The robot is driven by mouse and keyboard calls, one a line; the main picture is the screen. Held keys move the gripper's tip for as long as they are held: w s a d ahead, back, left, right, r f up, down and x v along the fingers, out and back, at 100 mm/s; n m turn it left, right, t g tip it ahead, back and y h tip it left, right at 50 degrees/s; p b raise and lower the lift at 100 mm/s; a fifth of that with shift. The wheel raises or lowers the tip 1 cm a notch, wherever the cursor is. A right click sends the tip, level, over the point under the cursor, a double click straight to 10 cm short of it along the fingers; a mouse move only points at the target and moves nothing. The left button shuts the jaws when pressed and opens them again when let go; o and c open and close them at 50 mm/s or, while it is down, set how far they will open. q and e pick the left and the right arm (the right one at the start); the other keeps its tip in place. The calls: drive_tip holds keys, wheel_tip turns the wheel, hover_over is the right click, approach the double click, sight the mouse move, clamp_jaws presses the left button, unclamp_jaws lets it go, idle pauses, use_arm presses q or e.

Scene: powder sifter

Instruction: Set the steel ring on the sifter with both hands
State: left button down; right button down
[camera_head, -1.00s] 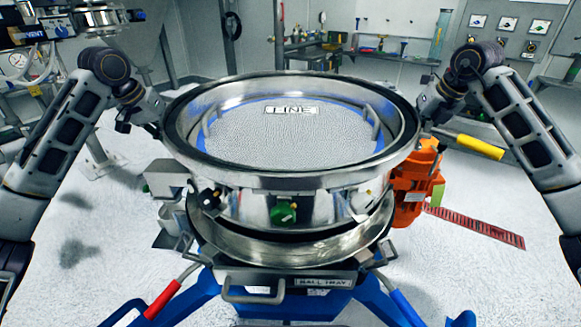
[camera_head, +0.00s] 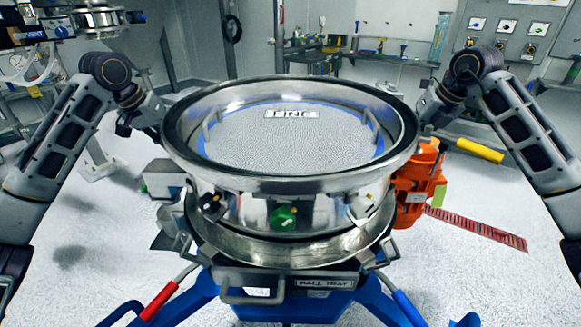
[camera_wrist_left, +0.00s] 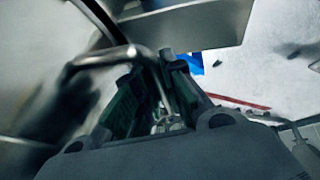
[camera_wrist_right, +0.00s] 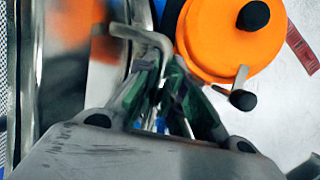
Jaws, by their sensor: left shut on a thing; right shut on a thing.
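The wide steel ring (camera_head: 300,186) with a dark rim fills the middle of the head view, level over the sifter (camera_head: 300,255). Whether it rests fully on the sifter cannot be told. A mesh screen (camera_head: 290,145) with a blue edge and a label shows inside it. My left gripper (camera_head: 160,130) is at the ring's left side, shut on a bent metal handle (camera_wrist_left: 105,58) in the left wrist view. My right gripper (camera_head: 420,130) is at the right side, shut on a similar handle (camera_wrist_right: 145,38) in the right wrist view. Both fingertips are partly hidden.
An orange motor unit (camera_head: 418,180) stands close beside the sifter on the right, near my right gripper. Workbenches and a gauge panel (camera_head: 512,45) line the back.

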use_arm(q)
drive_tip(key=shift+f+b, duration=0.4)
drive_tip(key=shift+b, duration=0.15)
use_arm(e)
drive_tip(key=shift+f, duration=0.35)
use_arm(q)
drive_tip(key=c, duration=1.8)
unclamp_jaws()
drive_tip(key=shift+f, duration=0.2)
drive_tip(key=shift+c, duration=0.2)
use_arm(e)
drive_tip(key=c, duration=1.8)
unclamp_jaws()
drive_tip(key=shift+f, duration=0.2)
drive_tip(key=shift+c, duration=0.2)
use_arm(q)
drive_tip(key=o, duration=0.3)
drive_tip(key=shift+s+r, duration=0.15)
drive_tip(key=shift+s, duration=0.05)
use_arm(e)
drive_tip(key=o, duration=0.3)
drive_tip(key=shift+s+r, duration=0.1)
drive_tip(key=shift+s, duration=0.1)
use_arm(q)
drive_tip(key=shift+o, duration=0.2)
use_arm(e)
drive_tip(key=shift+o, duration=0.2)
